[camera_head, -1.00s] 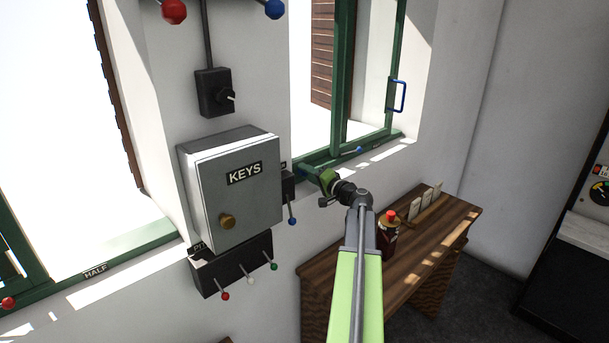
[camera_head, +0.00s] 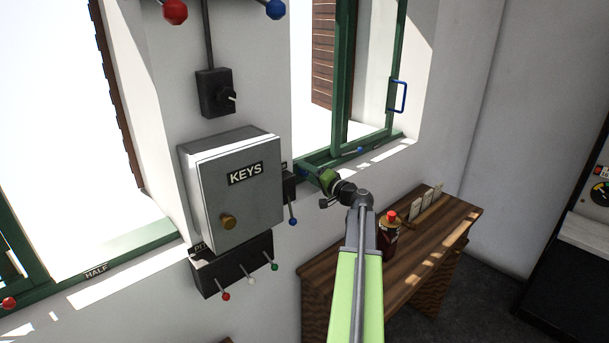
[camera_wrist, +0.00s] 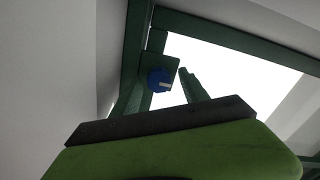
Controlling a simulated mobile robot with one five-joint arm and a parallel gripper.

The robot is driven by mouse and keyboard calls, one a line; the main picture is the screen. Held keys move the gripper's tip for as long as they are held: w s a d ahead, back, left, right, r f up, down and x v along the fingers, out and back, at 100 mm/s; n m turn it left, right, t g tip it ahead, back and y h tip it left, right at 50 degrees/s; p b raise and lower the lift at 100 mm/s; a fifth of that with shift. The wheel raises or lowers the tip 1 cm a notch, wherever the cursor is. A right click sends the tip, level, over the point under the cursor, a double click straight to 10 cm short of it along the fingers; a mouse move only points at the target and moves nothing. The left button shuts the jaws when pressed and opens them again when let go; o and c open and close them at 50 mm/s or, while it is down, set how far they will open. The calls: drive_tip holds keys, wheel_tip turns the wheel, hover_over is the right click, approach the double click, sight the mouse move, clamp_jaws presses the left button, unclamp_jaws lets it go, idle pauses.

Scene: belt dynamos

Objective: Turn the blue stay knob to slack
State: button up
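The blue stay knob (camera_wrist: 160,80) shows in the wrist view as a round blue knob with a pale mark, on a green plate at the window frame's corner. In the head view a small blue patch (camera_head: 304,172) shows on the right window's sill frame, just left of my gripper (camera_head: 326,181). My gripper's green and dark body fills the bottom of the wrist view, below the knob.
A grey KEYS box (camera_head: 240,190) hangs left of my gripper, with a blue-tipped lever (camera_head: 292,221) between them. Below right stands a wooden desk (camera_head: 430,245) with a red-capped bottle (camera_head: 388,234). The open green window (camera_head: 345,80) rises above.

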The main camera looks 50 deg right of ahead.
drive_tip(key=shift+s, duration=0.15)
drive_tip(key=s+a, duration=0.1)
drive_tip(key=s, duration=1.6)
drive_tip(key=shift+a, duration=0.2)
